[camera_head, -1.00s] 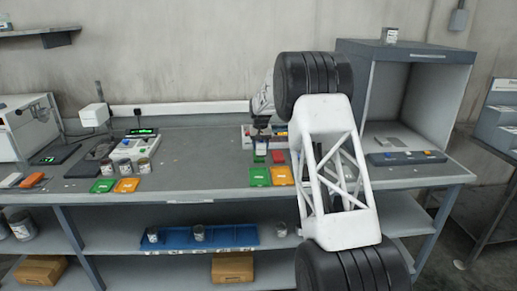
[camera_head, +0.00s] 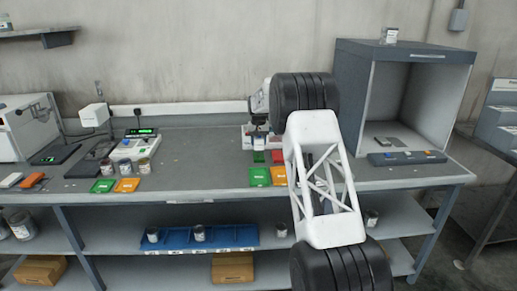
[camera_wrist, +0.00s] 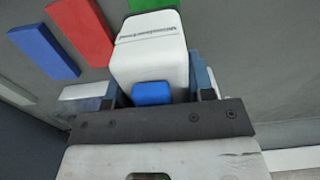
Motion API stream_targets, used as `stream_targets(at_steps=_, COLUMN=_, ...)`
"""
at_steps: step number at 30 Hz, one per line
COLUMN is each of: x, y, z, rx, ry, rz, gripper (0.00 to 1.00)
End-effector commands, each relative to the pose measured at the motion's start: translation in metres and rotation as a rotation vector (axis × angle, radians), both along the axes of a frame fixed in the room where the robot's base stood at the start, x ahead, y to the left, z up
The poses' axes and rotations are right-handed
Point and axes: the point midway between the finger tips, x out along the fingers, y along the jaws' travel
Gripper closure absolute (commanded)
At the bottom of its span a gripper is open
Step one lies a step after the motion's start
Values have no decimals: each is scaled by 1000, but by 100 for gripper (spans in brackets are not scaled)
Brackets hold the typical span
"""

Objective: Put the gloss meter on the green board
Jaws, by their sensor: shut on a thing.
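In the wrist view, a white box-shaped device with a blue button and lettering on its end, which looks like the gloss meter (camera_wrist: 150,55), is held between my gripper's fingers (camera_wrist: 152,88). In the head view my gripper (camera_head: 258,131) is over the back middle of the bench, and the held device is too small to make out. A green board (camera_head: 259,177) lies on the bench in front of my gripper, beside an orange board (camera_head: 278,175). Another green board (camera_head: 103,186) lies farther left. My gripper is apart from both green boards.
Small green (camera_head: 258,157) and red (camera_head: 277,157) pieces lie behind the middle boards. Several cans (camera_head: 124,167) stand by another orange board (camera_head: 127,185) at left. An open grey booth (camera_head: 407,100) stands at right. The bench between the board groups is mostly clear.

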Motion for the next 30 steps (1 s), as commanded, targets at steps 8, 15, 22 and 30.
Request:
stream_targets(at_steps=8, x=0, y=0, z=-10, rx=0, ry=-1, rz=0, gripper=88)
stream_targets(at_steps=15, x=0, y=0, z=-32, rx=0, ry=-1, rz=0, gripper=88)
stream_targets(at_steps=22, x=0, y=0, z=-34, rx=0, ry=-2, rz=0, gripper=88)
stream_targets(at_steps=30, x=0, y=0, z=-37, rx=0, ry=-2, rz=0, gripper=88)
